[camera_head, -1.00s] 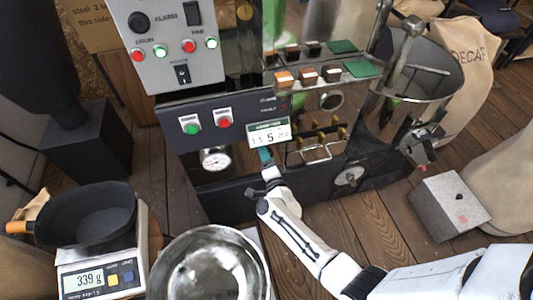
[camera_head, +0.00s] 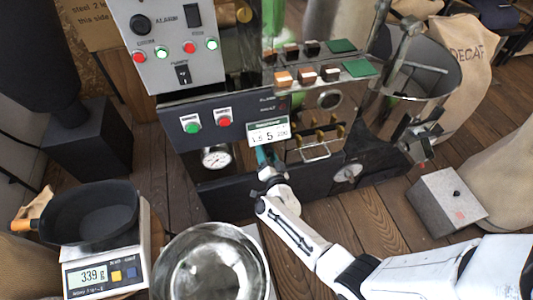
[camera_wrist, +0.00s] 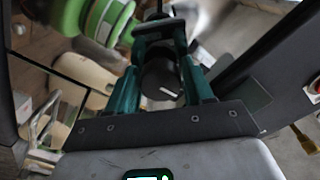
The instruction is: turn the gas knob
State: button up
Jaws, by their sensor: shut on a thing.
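The gas knob (camera_wrist: 156,78) is a round black knob with a short white line on its face. It sits between the teal fingers of my gripper (camera_wrist: 163,72) in the wrist view, one finger on each side. The white line lies slanted, near level in that picture. In the head view my gripper (camera_head: 264,157) is at the roaster's dark front panel, just below the white card reading 5 (camera_head: 268,131). The knob is hidden there behind the card and the fingers.
Green and red buttons (camera_head: 209,122) and a dial gauge (camera_head: 215,157) are left of my gripper. A wire handle (camera_head: 314,153) is close on its right. A steel bowl (camera_head: 210,265) and a scale (camera_head: 105,272) with a black pan stand at the front left.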

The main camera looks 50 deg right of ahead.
jog(key=shift+a+f, duration=0.15)
jog(key=shift+a, duration=0.05)
jog(key=o, duration=0.8)
jog(key=shift+o, duration=0.9)
jog(key=shift+d, duration=0.1)
jog(key=p+v, duration=0.2)
jog(key=v, duration=0.8)
jog(key=shift+s+a, duration=0.3)
